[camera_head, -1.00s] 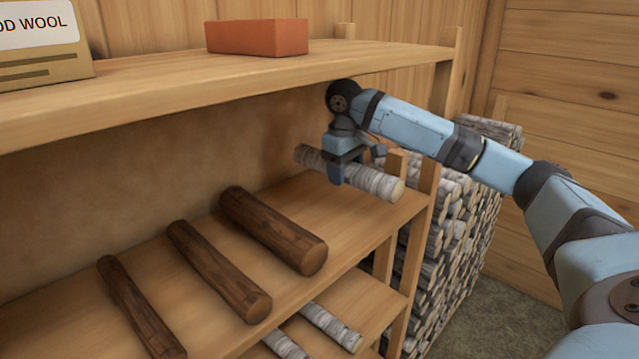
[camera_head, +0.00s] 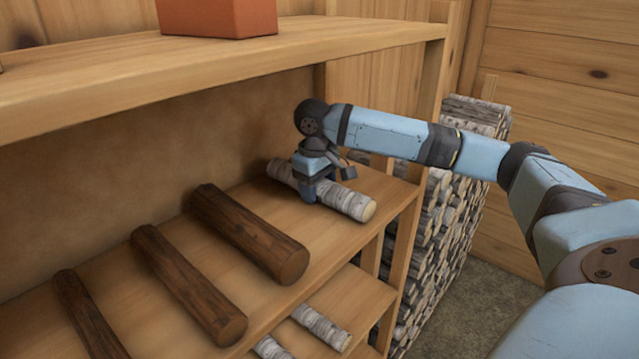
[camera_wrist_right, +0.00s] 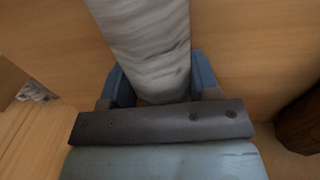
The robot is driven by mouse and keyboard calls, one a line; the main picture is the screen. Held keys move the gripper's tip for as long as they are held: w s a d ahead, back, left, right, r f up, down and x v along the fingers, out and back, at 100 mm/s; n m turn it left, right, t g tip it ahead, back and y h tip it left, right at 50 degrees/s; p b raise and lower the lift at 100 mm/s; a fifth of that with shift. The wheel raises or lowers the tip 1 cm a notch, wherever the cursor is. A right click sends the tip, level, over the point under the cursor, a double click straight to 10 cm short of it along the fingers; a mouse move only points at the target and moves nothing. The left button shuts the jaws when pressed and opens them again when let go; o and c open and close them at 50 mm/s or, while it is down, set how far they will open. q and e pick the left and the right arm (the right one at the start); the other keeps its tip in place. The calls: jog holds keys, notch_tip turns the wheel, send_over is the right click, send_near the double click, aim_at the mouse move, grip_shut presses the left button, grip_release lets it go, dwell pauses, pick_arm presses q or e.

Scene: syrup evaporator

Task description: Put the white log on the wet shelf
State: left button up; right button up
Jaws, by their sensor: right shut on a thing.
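The white log (camera_head: 350,203) is a birch log with pale, grey-marked bark, at the right end of the middle shelf (camera_head: 215,245) in the head view. My right gripper (camera_head: 312,192) is shut on it from above, around its middle. In the right wrist view the log (camera_wrist_right: 150,45) lies between the two blue fingers (camera_wrist_right: 158,88). The log is at or very near the shelf board; I cannot tell whether it touches. No label shows which shelf is the wet one. My left gripper is not in view.
Dark brown logs (camera_head: 250,235) lie on the same shelf to the left. White logs (camera_head: 322,328) lie on the shelf below. The upper shelf (camera_head: 200,75) is overhead, carrying a red brick (camera_head: 217,15). Stacked firewood (camera_head: 450,220) stands at the right.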

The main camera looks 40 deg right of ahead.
jog(key=shift+s+a, duration=0.1)
jog(key=shift+a, duration=0.35)
jog(key=o, duration=1.4)
jog(key=shift+d+f, duration=0.1)
jog(key=shift+d, duration=0.1)
jog(key=r, duration=0.2)
jog(key=r+b, duration=0.1)
jog(key=r, duration=0.5)
jog(key=shift+a, duration=0.4)
